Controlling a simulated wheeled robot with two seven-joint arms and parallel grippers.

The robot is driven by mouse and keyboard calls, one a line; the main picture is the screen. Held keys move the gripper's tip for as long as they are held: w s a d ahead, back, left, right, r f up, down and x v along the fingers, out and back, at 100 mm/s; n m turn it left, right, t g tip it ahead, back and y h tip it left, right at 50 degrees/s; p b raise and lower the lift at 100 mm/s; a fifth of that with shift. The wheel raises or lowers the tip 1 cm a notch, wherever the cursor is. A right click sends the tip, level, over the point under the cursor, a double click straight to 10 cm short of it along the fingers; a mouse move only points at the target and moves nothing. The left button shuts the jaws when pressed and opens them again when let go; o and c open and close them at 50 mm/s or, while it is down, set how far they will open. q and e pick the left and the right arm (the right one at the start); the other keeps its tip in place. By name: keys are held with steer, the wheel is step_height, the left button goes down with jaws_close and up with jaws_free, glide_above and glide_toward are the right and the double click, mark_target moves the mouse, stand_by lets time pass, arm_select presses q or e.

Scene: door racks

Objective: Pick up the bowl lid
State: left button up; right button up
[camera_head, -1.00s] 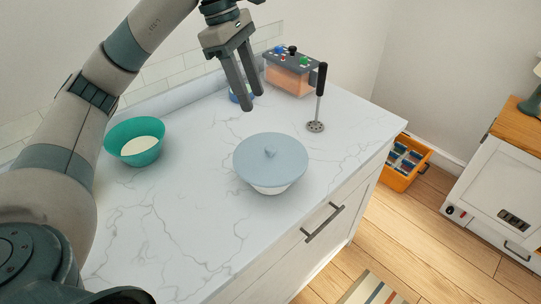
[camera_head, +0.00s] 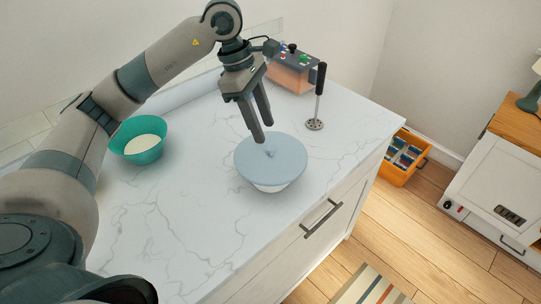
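The bowl lid (camera_head: 275,168) is a pale blue-grey disc with a small knob (camera_head: 270,154) at its middle. It sits on a white bowl (camera_head: 270,188) on the marble counter. My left gripper (camera_head: 264,134) points down above the far side of the lid, just behind the knob in the picture. Its two fingers are apart with nothing between them. I cannot tell how high the fingertips are above the lid. My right gripper is not in view.
A teal bowl (camera_head: 127,132) with pale contents stands left on the counter (camera_head: 165,230). A black-handled masher (camera_head: 319,95) stands upright to the right. A grey-topped orange box (camera_head: 290,78) is at the back. The counter's front and right are clear.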

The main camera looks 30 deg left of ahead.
mark_target(270, 147)
arm_select(q)
steer(key=shift+s+d+f+p, duration=0.1)
steer(key=shift+d+f+p, duration=0.1)
steer(key=shift+f+p, duration=0.15)
steer(key=x, duration=0.1)
steer(key=p+x, duration=0.2)
steer(key=shift+s+d+f, duration=0.15)
steer(key=shift+s+d, duration=0.05)
steer(key=shift+s, duration=0.1)
steer(key=shift+d+f, duration=0.1)
steer(key=shift+f, duration=0.4)
jaws_close()
